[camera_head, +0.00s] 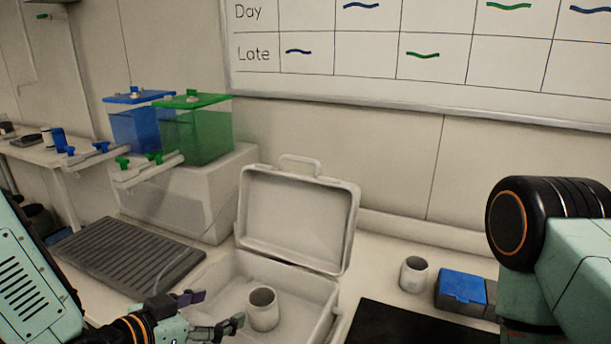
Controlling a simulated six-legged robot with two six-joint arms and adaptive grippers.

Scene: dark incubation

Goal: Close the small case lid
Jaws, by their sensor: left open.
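The small white case (222,285) stands on the counter with its lid (297,215) raised, leaning slightly back, handle at the top. A white cup (263,309) sits upright inside the case base. My left gripper (219,311) reaches in from the lower left, its fingers apart and empty, over the left part of the case and just left of the cup. Whether a finger touches the cup or case is unclear. My right arm's black joint shows at the right, but the right gripper is out of view.
A grey ribbed tray (125,253) lies left of the case. Behind it, a white block (180,190) bears blue (136,127) and green (207,135) tanks. Right are another cup (414,274), a blue-topped box (461,287) and a black mat (405,325). The wall stands close behind the lid.

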